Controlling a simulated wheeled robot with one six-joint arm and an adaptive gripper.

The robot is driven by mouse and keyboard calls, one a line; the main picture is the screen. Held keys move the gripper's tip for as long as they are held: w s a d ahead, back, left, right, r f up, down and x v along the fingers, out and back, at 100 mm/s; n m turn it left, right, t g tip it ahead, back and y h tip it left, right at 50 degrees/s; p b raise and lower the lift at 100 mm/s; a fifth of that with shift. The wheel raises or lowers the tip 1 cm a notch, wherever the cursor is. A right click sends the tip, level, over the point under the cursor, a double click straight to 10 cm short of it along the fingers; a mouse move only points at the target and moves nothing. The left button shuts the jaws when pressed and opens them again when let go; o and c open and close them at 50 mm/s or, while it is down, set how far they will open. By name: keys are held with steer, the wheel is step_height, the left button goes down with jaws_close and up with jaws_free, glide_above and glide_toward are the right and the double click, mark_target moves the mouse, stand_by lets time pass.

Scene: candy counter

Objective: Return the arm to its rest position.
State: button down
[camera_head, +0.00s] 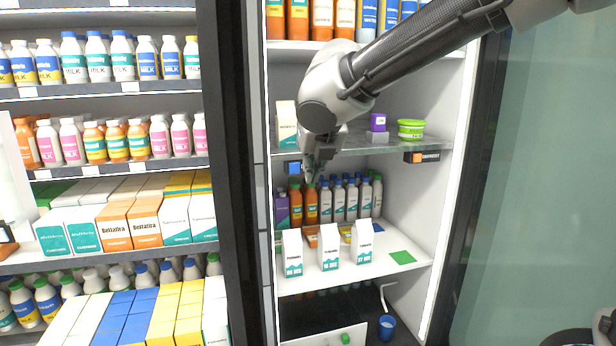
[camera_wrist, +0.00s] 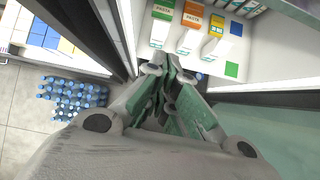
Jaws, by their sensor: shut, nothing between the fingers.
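My arm reaches in from the upper right of the head view, and my gripper (camera_head: 311,172) points down in front of the open cabinet. It is in front of the middle shelf, above the bottles and white cartons. In the wrist view my gripper (camera_wrist: 172,65) has its greenish fingers together, with nothing held between them. The fingertips point toward the shelf with the cartons. Three white cartons stand on the lower shelf (camera_head: 315,282): a left one (camera_head: 292,254), a middle one (camera_head: 329,248) and a right one (camera_head: 362,242).
A green square (camera_head: 402,257) lies on the lower shelf. A dark frame post (camera_head: 232,180) divides the cabinet from stocked shelves at left. A blue cup (camera_head: 387,327) sits below.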

steer(key=s+d+f+n+g, duration=0.1)
steer(key=s+d+f+n, duration=0.1)
steer(key=s+d+n, duration=0.5)
steer(key=s+d+f+n+g+h, duration=0.1)
steer(key=s+d+n, duration=0.7)
steer(key=d+n, duration=0.7)
steer(key=s+d+f+n+g+h, duration=0.1)
steer(key=s+d+f+n, duration=0.1)
steer(key=s+d+n, duration=0.6)
steer(key=d+n, duration=0.3)
steer(key=d, duration=0.2)
steer(key=shift+d+f, duration=0.3)
